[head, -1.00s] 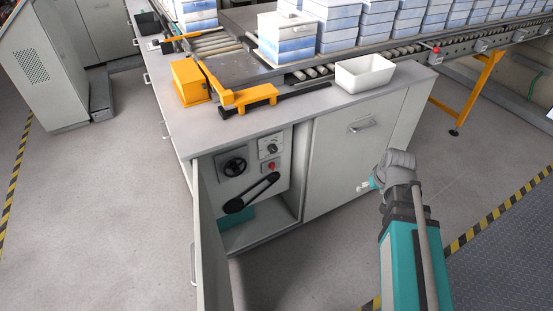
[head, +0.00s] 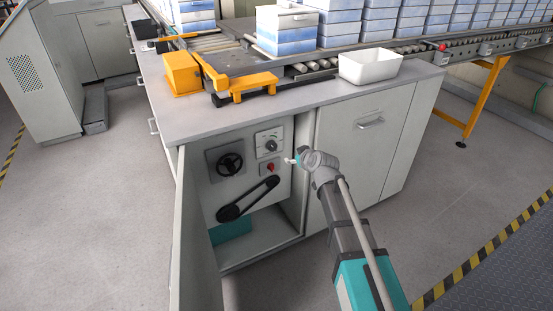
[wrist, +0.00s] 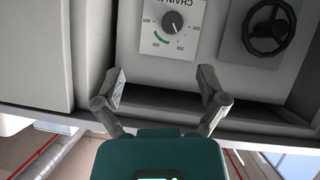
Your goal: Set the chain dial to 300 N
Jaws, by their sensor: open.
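The chain dial is a dark round knob on a white plate in the open cabinet. In the head view the dial (head: 270,145) is at the upper right of the inner panel. In the wrist view the dial (wrist: 172,22) is near the top, with a numbered scale, a green arc and partly cut-off "CHAIN" lettering. Its exact setting is hard to read. My gripper (wrist: 161,83) is open and empty, its fingers spread below the dial in that picture and apart from it. In the head view my gripper (head: 291,160) is just right of the panel.
A black handwheel (head: 229,164) is left of the dial, a red knob (head: 269,169) below it, and a black belt drive (head: 247,198) lower down. The open cabinet door (head: 186,235) stands at left; the closed door (head: 365,155) is right of the opening.

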